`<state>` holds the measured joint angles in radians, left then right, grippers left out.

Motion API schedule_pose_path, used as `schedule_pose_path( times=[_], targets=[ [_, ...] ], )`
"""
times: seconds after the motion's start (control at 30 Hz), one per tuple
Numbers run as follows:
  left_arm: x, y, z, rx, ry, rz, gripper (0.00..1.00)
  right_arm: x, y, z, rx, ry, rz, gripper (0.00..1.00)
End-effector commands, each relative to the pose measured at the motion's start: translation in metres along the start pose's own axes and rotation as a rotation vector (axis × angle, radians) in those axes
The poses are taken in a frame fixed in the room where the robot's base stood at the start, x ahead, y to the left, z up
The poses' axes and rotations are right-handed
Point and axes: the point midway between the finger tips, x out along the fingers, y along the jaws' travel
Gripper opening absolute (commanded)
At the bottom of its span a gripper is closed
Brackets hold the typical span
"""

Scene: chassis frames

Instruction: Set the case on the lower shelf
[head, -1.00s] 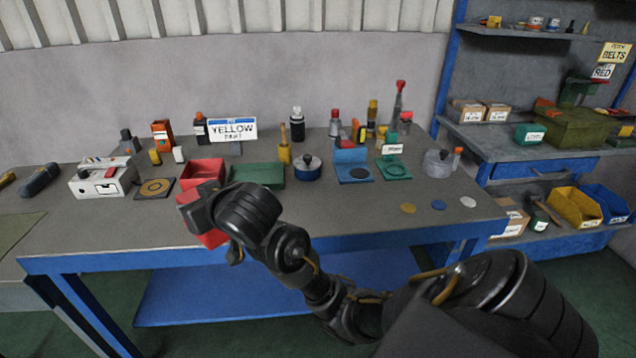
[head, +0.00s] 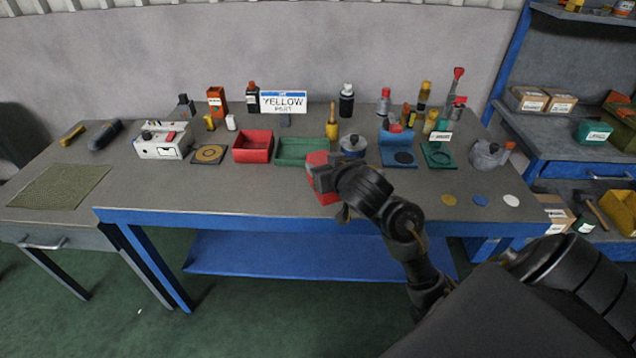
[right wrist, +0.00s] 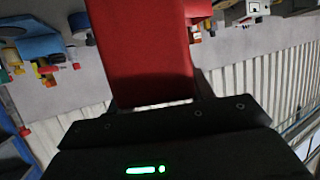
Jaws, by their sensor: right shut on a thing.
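The red case (head: 322,180) is held over the front part of the workbench in the head view. My right gripper (head: 334,180) is shut on it and hides part of it. In the right wrist view the red case (right wrist: 150,50) fills the middle, between the dark jaws (right wrist: 155,108). The lower shelf (head: 310,256) is a blue board under the workbench, below the case. Its visible part is bare, and my right arm hides some of its right side. My left gripper is not in view.
The workbench top (head: 220,190) lies above the shelf, with a blue front edge. A red tray (head: 253,146), a green tray (head: 300,150) and a dark blue pot (head: 353,145) stand behind the case. Blue bench legs (head: 157,266) bound the shelf's left side. Green floor lies in front.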

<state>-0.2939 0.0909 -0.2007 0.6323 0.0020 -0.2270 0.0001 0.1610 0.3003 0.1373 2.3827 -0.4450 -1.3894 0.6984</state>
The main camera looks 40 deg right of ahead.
Motion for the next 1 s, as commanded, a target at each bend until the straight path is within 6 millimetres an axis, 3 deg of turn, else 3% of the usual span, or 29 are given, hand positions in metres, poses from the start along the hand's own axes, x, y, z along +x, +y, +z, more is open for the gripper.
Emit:
schedule_pose_path(
  times=[0.43,0.8,1.0],
  targets=[
    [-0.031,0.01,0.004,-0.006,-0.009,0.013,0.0,-0.015,0.046,-0.001,0.003,-0.002,0.036,0.19],
    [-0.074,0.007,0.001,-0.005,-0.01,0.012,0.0,-0.047,0.105,-0.007,0.012,-0.005,0.043,0.19],
    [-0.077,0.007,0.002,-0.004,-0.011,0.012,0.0,-0.051,0.113,-0.005,0.013,-0.001,0.036,0.19]
  ],
)
